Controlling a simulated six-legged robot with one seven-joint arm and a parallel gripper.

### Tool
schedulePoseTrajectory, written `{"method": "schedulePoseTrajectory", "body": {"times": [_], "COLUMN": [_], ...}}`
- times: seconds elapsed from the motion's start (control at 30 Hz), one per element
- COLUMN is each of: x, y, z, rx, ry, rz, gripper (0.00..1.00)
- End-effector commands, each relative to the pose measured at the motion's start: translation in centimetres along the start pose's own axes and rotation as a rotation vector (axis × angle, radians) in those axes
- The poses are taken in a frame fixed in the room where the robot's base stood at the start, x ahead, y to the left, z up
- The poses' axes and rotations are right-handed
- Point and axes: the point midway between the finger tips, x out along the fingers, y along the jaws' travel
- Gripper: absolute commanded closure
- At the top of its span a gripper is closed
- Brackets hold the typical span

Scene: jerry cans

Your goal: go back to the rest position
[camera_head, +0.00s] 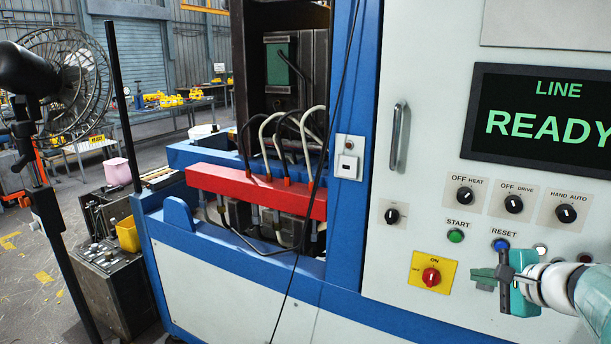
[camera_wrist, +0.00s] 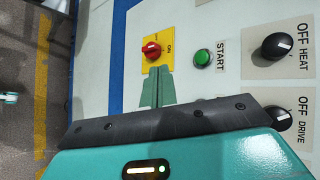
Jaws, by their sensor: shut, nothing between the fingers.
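My gripper (camera_head: 482,277) is in front of the white control panel (camera_head: 380,262) at the lower right of the head view. Its green fingers are closed together and hold nothing. In the wrist view the shut fingers (camera_wrist: 157,88) point toward the red rotary switch (camera_wrist: 151,49) on its yellow plate, with the green START button (camera_wrist: 202,58) to the right. In the head view the red switch (camera_head: 431,276) is left of the fingertips. I cannot tell how far the fingertips are from the panel. My gripper's body hides part of the panel below the blue RESET button (camera_head: 501,244).
A screen (camera_head: 545,115) reads LINE READY. Black knobs (camera_head: 513,203) sit below it, and a metal handle (camera_head: 397,136) is on the panel's left. The blue machine with a red bar (camera_head: 257,192) and cables stands left. A fan (camera_head: 62,80) and toolbox (camera_head: 112,262) are farther left.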

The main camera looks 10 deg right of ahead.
Motion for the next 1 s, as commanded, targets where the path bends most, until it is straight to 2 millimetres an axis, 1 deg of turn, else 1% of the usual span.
{"method": "schedulePoseTrajectory", "body": {"times": [0.03,0.07,0.1,0.2,0.3,0.4,0.5,0.53,0.6,0.7,0.8,1.0], "x": [0.7,0.9,1.1,1.0,0.2,-1.1,-2.7,-3.1,-4.0,-5.0,-5.4,-5.5], "y": [0.4,0.9,1.8,4.1,6.7,9.2,11.4,12.0,13.1,14.0,14.4,14.5], "z": [3.5,5.4,7.9,13.3,17.6,20.9,23.1,23.6,24.4,24.8,25.0,24.9], "rx": [-0.092,-0.151,-0.234,-0.447,-0.667,-0.895,-1.128,-1.194,-1.336,-1.486,-1.566,-1.586], "ry": [-0.042,-0.064,-0.093,-0.157,-0.208,-0.245,-0.265,-0.268,-0.269,-0.262,-0.254,-0.251], "rz": [0.055,0.094,0.145,0.261,0.362,0.443,0.506,0.521,0.547,0.57,0.58,0.586], "gripper": [1.0,1.0,1.0,1.0,1.0,1.0,1.0,1.0,1.0,1.0,1.0,1.0]}}
